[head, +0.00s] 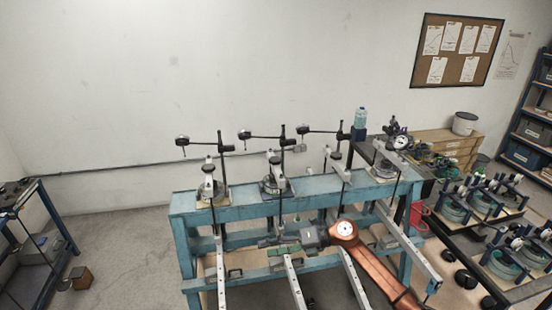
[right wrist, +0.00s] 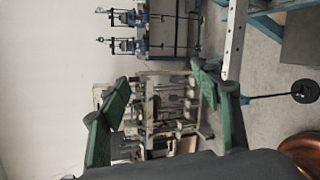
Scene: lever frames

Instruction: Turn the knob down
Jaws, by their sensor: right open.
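A blue lever frame (head: 245,202) stands in the middle of the head view. Three horizontal black rods along its top carry round black knobs at their left ends: a left knob (head: 182,141), a middle knob (head: 244,136) and a right knob (head: 302,130). Which one the task means, I cannot tell. My right gripper (head: 272,246), with green fingers on a copper arm, is in front of the frame, below the rods and apart from the knobs. In the right wrist view its fingers (right wrist: 160,75) are spread and empty. A black knob on a rod (right wrist: 303,92) shows right of them.
Pale lever bars (head: 292,281) stick out from the frame's front near my right arm. A bench with several gauges and green bowls (head: 455,212) stands at the right. A blue rack (head: 35,240) stands at the left. The floor between rack and frame is mostly clear.

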